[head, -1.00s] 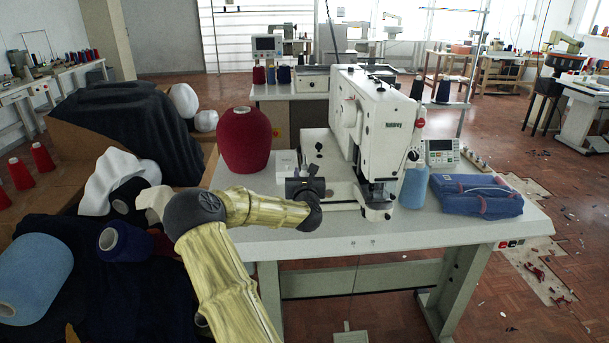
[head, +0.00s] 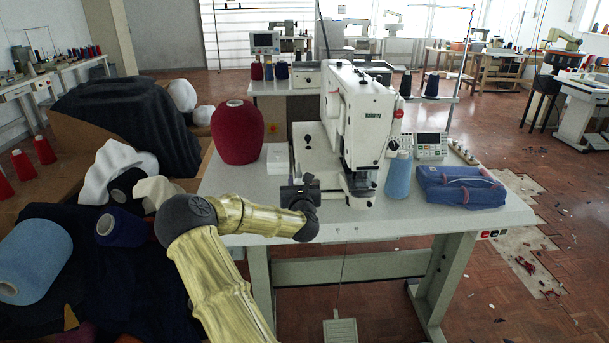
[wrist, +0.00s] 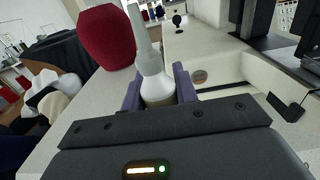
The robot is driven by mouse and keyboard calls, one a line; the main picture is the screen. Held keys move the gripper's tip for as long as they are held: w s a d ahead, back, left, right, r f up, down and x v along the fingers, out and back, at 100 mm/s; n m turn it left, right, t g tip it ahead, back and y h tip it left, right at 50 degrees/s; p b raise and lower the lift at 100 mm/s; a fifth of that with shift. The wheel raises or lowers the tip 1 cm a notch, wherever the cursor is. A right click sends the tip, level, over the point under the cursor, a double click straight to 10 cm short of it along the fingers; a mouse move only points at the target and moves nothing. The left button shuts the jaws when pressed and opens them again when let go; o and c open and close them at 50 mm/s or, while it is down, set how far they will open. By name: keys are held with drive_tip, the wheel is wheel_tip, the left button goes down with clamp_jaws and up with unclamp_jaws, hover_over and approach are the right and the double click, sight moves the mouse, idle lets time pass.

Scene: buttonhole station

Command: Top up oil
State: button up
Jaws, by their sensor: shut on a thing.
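In the wrist view, a small bottle (wrist: 152,72) with a pale tapered nozzle and some brownish liquid low in it stands between the purple fingers of my gripper (wrist: 160,92). The gripper is shut on it, and the nozzle points up. In the head view my gripper (head: 302,192) is over the table's front part, left of the white sewing machine (head: 364,125); the bottle cannot be made out there.
A red thread cone (head: 238,132) and a small white box (head: 277,158) stand left of the machine. A blue cone (head: 399,176), a control panel (head: 431,145) and folded blue cloth (head: 460,188) are to its right. The front strip of the table (head: 400,220) is clear.

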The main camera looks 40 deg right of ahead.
drive_tip(key=a+f+n+t+y, duration=0.1)
drive_tip(key=a+f+y, duration=0.3)
drive_tip(key=a+f, duration=0.5)
drive_tip(key=w+a+f+n+t+y, duration=0.1)
drive_tip(key=a+f+n+y, duration=0.2)
drive_tip(key=a+f, duration=0.7)
drive_tip(key=w+a+f+n+t+y, duration=0.1)
drive_tip(key=a+f+n+y, duration=0.3)
drive_tip(key=a+f, duration=0.6)
drive_tip(key=a+t, duration=0.1)
drive_tip(key=a, duration=1.3)
drive_tip(key=shift+a+y, duration=0.15)
drive_tip(key=shift+y, duration=0.15)
drive_tip(key=shift+s+f, duration=0.1)
